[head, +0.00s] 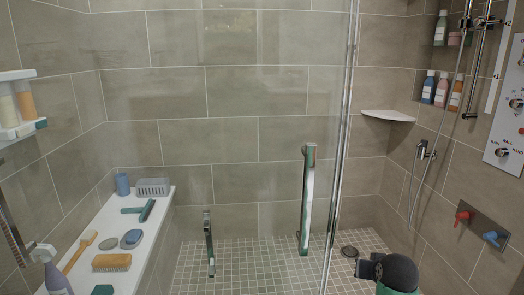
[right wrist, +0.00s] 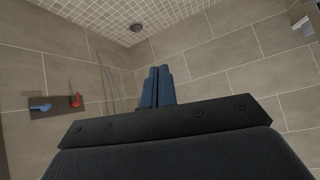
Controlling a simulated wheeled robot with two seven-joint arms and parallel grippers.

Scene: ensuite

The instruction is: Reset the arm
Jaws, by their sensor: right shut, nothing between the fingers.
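My right gripper (right wrist: 159,72) shows in the right wrist view with its two dark fingers together and nothing between them. It points over the shower, with the tiled wall and floor beyond it. In the head view a dark rounded part of my right arm (head: 398,272) shows at the bottom right, above the shower floor and clear of the wall. My left arm and gripper are not in view.
A glass panel edge (head: 341,150) and an upright metal handle (head: 307,200) stand left of my right arm. Red (head: 463,214) and blue (head: 494,238) valve handles project from the right wall. A white bench (head: 142,226) at left holds several bath items. A drain (head: 349,251) lies in the floor.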

